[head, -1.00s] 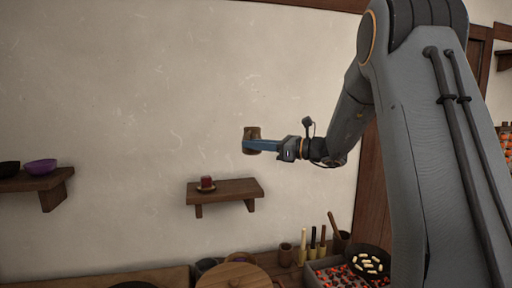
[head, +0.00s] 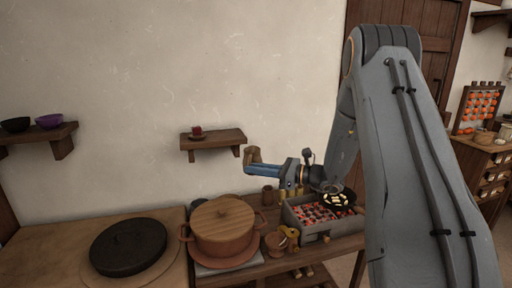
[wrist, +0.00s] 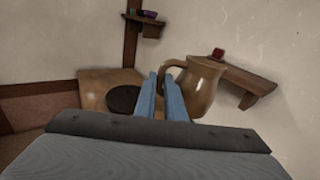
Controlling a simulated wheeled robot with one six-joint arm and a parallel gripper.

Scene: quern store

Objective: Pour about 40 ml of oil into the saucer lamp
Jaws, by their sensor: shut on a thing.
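A brown jug (head: 251,156) is held in the air by my gripper (head: 262,170). In the wrist view the jug (wrist: 203,86) has its handle between the two blue fingers (wrist: 167,84), which are shut on it. Its contents are hidden. A small clay vessel (head: 283,239) with a wide, shallow top stands on the table below, in front of the brazier. It may be the saucer lamp, but I cannot tell for sure. My gripper is above and slightly left of it, well apart.
A lidded clay pot (head: 223,228) and a black round lid or pan (head: 128,247) are at left. A brazier (head: 318,214) of coals bears a pan (head: 338,199). A wall shelf (head: 213,142) behind the jug holds a small red item (head: 197,132). Free air surrounds the jug.

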